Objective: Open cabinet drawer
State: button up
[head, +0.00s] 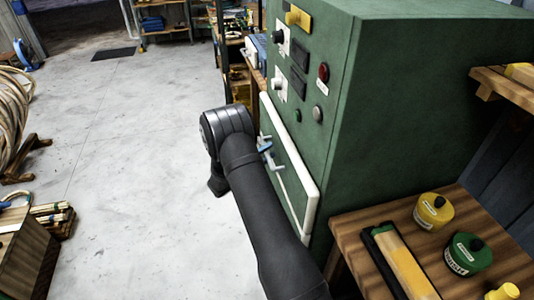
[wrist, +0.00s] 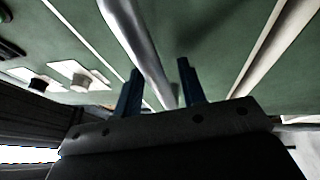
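The green cabinet (head: 370,110) stands at centre right in the head view. On its front is a green drawer panel (head: 291,178) with a white border, flush with the front as far as I can see. My gripper (head: 266,147) is at the panel's upper part, with my dark arm hiding some of its left side. In the wrist view, my gripper (wrist: 158,68) has its two blue fingers apart. The silver handle bar (wrist: 142,45) runs slantwise between them. I see gaps beside the bar, and cannot tell whether either finger touches it.
Knobs and a red button (head: 323,72) sit above the panel. A wooden bench (head: 345,222) with yellow and green tins stands at the right. Rattan coils (head: 14,120) are at the far left. The concrete floor (head: 130,150) left of the cabinet is clear.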

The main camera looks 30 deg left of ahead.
grip_shut()
jog(key=s+a, duration=1.6)
jog(key=shift+s+a, duration=0.2)
jog(key=shift+s, duration=0.05)
jog(key=shift+o, duration=0.5)
grip_release()
jog(key=v, duration=1.7)
jog(key=shift+s+a, duration=0.15)
